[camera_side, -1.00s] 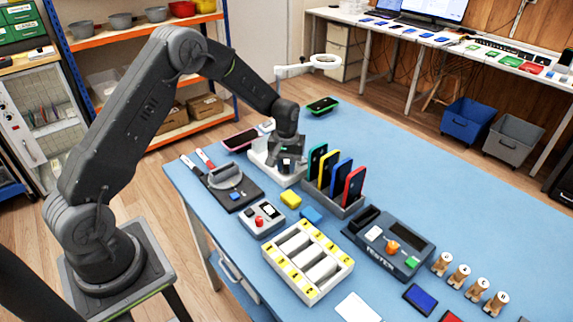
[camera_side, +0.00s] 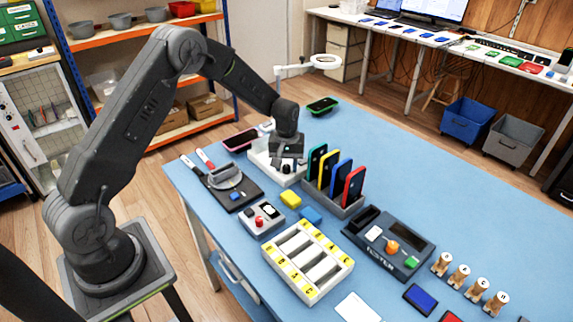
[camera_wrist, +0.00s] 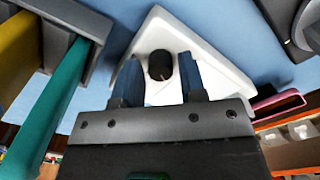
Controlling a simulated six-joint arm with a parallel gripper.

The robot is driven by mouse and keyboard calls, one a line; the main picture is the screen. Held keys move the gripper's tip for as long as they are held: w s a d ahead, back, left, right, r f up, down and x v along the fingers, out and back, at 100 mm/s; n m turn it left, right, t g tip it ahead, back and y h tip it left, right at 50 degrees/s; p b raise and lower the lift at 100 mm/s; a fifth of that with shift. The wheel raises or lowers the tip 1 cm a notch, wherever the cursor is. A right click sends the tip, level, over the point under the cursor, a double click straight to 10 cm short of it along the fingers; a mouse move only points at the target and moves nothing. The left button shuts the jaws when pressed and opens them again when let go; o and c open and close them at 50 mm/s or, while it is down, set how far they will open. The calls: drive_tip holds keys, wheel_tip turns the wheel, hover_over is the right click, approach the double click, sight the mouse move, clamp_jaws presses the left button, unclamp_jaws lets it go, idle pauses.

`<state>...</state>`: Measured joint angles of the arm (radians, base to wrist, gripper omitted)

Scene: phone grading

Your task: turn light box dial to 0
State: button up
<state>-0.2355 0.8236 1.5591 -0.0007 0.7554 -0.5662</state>
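The white light box (camera_side: 258,157) stands at the back left of the blue table, partly hidden behind my gripper (camera_side: 287,166). In the wrist view the light box (camera_wrist: 215,58) is a white slab with a dark round dial (camera_wrist: 160,65) on its top. My gripper (camera_wrist: 159,75) is open over the box. Its two fingers appear on either side of the dial, with a visible gap on each side. I cannot tell how far above the dial the fingertips are. No dial markings are readable.
A rack (camera_side: 346,207) with several coloured phones stands close to the right of the light box. A pink-edged phone (camera_side: 240,140) lies behind it to the left. A black pad (camera_side: 232,196) with a round grey tool is at the left.

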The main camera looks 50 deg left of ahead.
sight(286, 166)
drive_tip(key=shift+o, duration=0.9)
wheel_tip(286, 166, up, 14)
drive_tip(key=shift+f, duration=0.1)
